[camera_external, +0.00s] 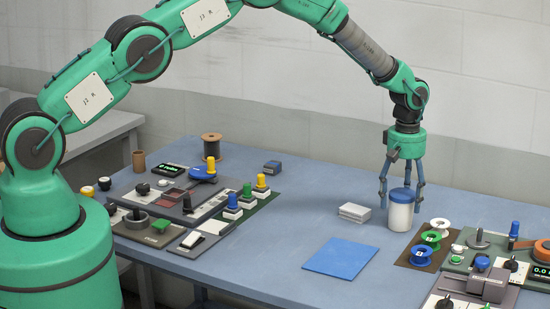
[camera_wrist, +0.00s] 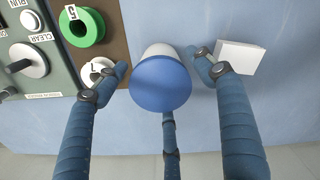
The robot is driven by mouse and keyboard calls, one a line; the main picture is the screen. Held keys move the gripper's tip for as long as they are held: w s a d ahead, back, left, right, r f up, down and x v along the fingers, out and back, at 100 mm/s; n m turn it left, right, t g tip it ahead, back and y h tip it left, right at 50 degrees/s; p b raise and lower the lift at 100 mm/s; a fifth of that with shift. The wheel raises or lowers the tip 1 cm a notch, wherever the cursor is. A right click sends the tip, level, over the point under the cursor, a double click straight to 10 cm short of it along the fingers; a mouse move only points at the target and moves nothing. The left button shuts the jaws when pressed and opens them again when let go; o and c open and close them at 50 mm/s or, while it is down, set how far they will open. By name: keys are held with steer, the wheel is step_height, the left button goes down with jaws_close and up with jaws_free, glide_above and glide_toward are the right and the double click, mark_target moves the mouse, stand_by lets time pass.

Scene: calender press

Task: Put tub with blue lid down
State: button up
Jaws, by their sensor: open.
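The tub with blue lid (camera_external: 400,212) stands upright on the blue-grey table (camera_external: 290,205), beside the spool board and behind the blue mat (camera_external: 341,257). Its blue lid (camera_wrist: 160,83) fills the middle of the wrist view. My gripper (camera_external: 402,190) is above and around the tub, pointing down. Its fingers are spread apart, with gaps between them and the tub in the wrist view. Whether the rear finger touches the lid's edge I cannot tell.
A white block (camera_external: 354,212) lies just left of the tub and close to one finger. A green spool (camera_external: 431,238), a blue spool (camera_external: 421,256) and a white spool (camera_external: 440,226) stand close on the right. Control panels (camera_external: 186,200) occupy the table's left. The blue mat is bare.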

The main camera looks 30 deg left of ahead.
step_height(320, 180, up, 7)
steer(key=shift+f, duration=0.15)
stand_by(0.6)
